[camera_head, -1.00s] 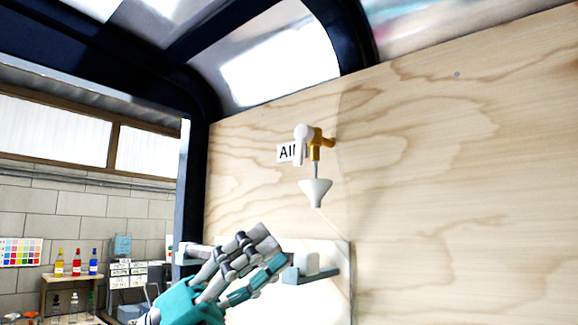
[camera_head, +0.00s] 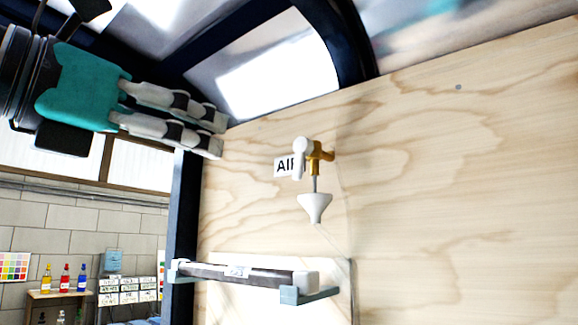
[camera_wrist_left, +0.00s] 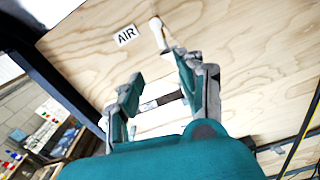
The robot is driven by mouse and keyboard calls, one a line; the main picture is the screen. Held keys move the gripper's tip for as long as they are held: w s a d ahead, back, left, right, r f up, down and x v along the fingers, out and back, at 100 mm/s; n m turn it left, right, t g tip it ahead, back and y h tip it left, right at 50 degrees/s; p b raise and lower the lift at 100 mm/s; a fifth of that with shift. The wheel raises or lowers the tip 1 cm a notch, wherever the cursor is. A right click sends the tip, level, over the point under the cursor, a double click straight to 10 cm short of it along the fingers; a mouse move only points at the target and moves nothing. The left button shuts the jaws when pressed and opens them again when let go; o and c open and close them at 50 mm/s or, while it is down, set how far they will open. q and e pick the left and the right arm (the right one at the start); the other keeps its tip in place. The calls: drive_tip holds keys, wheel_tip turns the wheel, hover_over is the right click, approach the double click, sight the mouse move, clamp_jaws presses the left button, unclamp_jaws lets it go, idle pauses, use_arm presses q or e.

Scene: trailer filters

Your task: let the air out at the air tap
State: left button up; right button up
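The air tap (camera_head: 318,154) is a brass fitting on the plywood wall, with a white handle (camera_head: 300,145) beside the AIR label (camera_head: 285,167). A white funnel (camera_head: 315,206) hangs below it on a thin stem. My left gripper (camera_head: 218,136) is up and to the left of the tap, apart from it and empty. In the left wrist view its fingers (camera_wrist_left: 160,78) are spread open; the white handle shows beyond them (camera_wrist_left: 158,33), and the right finger hides part of the tap. My right gripper is not in view.
A dark trailer frame post (camera_head: 182,220) stands at the left. The plywood right of the tap is clear.

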sight(296, 170)
use_arm(q)
drive_tip(key=p+x, duration=0.6)
drive_tip(key=x, duration=1.1)
drive_tip(key=shift+f, duration=0.15)
clamp_jaws()
